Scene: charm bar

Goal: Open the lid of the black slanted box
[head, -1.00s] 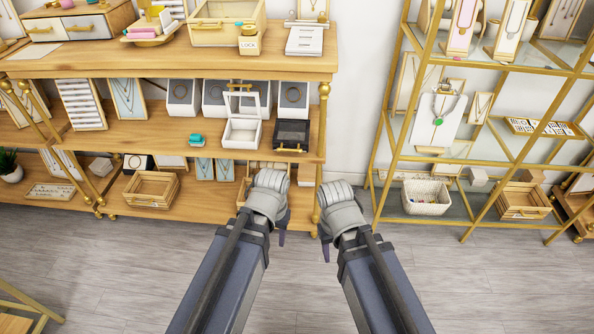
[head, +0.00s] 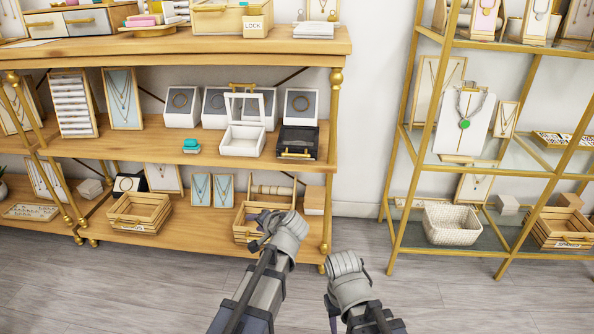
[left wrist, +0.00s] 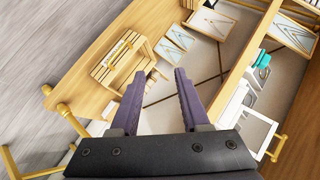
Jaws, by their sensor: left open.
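The black slanted box (head: 298,142) sits on the middle wooden shelf at its right end, with a gold handle on its front. Its lid looks closed. My left gripper (head: 262,236) is in front of the lower shelf, below and left of the black box and apart from it. In the left wrist view its two purple fingers (left wrist: 160,76) are spread with nothing between them. I cannot make out the black box in that view. My right arm ends low at centre right (head: 348,285); its fingertips are hidden in the head view.
A white box with a raised window lid (head: 243,138) stands just left of the black box. Grey ring boxes (head: 302,103) stand behind. A gold shelf post (head: 331,160) is close on the right. Wooden crates (head: 139,212) sit on the lower shelf.

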